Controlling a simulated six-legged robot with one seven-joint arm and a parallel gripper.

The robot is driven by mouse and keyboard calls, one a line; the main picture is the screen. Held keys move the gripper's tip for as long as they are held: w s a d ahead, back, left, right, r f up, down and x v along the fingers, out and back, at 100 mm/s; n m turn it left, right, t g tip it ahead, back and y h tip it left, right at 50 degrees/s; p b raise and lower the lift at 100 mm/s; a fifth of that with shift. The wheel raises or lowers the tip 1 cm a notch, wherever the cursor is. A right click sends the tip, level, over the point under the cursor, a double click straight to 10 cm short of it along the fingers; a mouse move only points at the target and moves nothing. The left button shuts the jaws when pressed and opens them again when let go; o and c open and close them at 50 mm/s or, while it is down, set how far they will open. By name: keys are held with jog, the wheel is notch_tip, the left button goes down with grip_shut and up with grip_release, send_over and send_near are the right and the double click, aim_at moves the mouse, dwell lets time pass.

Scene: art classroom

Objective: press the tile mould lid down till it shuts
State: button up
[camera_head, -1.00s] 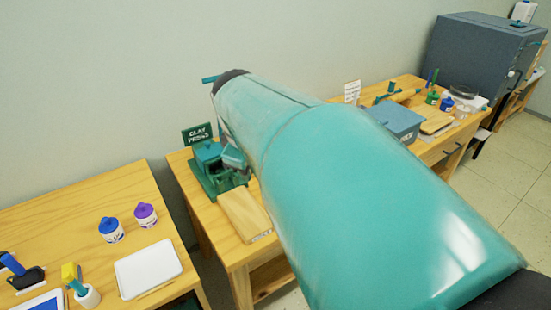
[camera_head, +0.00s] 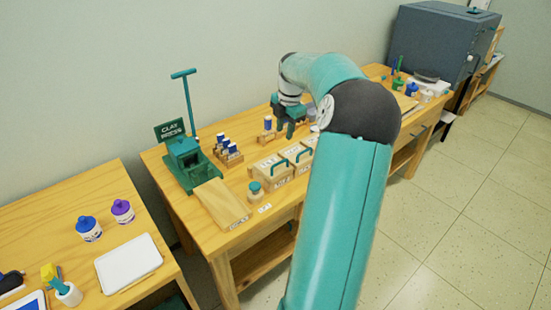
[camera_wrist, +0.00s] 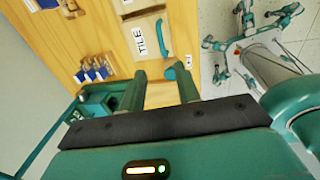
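The tile mould is a pale wooden box with a teal handle on its lid (camera_head: 270,171). It stands in the middle of the long table, left of a similar box. Its TILE label shows in the wrist view, beside the curved handle (camera_wrist: 160,38). I cannot tell whether the lid is fully shut. My gripper (camera_head: 290,125) is above the table, behind and right of the mould in the head view, touching nothing that I can make out. In the wrist view its two fingers (camera_wrist: 162,74) stand apart with nothing held between them.
A second handled box (camera_head: 298,154) stands right beside the mould. A small teal-topped jar (camera_head: 255,189) is at its near left.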

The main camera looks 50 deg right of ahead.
aim_at(281, 162)
jog(key=f, duration=0.4)
jog(key=w+f, duration=0.1)
jog(key=f, duration=0.8)
jog(key=shift+w+d, duration=0.25)
grip_shut()
jog(key=shift+r, duration=0.1)
